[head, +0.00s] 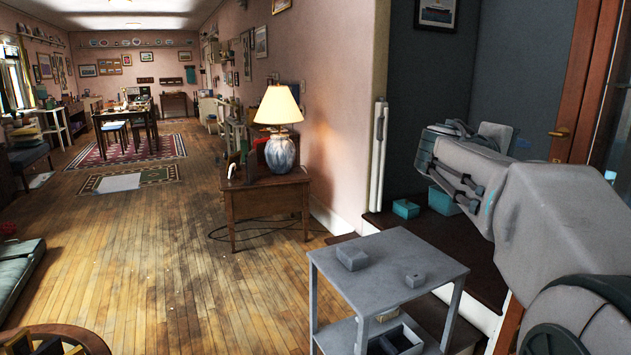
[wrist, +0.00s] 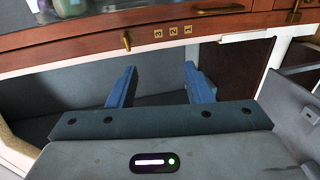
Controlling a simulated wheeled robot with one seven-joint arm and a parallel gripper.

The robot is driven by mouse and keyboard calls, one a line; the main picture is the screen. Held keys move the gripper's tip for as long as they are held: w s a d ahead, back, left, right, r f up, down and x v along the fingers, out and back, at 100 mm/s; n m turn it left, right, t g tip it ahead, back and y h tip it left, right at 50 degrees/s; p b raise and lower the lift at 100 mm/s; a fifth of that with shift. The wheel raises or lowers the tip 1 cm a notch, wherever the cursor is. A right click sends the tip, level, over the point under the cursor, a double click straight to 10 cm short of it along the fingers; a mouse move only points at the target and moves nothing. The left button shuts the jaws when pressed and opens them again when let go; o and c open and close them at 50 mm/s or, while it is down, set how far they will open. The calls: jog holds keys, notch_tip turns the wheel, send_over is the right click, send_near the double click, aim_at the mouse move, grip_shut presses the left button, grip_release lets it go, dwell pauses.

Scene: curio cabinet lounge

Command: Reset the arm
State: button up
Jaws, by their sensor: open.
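My arm comes in from the right edge of the head view, raised beside the dark blue alcove. The hand end of the arm is at the upper right there, and its fingertips cannot be made out. In the wrist view my gripper (wrist: 161,80) shows two blue fingers, spread well apart with nothing between them. The fingers point toward a wooden edge with brass number plates (wrist: 173,32).
A grey two-tier stand (head: 385,268) with small grey blocks is close in front, below the arm. A wooden side table (head: 265,200) carries a lit lamp (head: 280,125). A door frame (head: 578,75) stands behind the arm. The wooden floor at centre left is mostly clear.

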jog(key=s+a+f+m+g+y+p, duration=0.2)
jog(key=s+a+f+y+p, duration=0.4)
jog(key=s+a, duration=0.5)
jog(key=s+a+f+m+g+y+p, duration=0.1)
jog(key=s+a+f+m+y+p, duration=0.2)
jog(key=s+a+f+y+p, duration=0.4)
jog(key=s+a+f+y, duration=0.1)
jog(key=s+a+f, duration=0.2)
jog(key=a, duration=0.3)
jog(key=shift+s+a+f+g+y+p, duration=0.3)
jog(key=shift+s+a+f+g, duration=0.1)
jog(key=shift+f, duration=0.1)
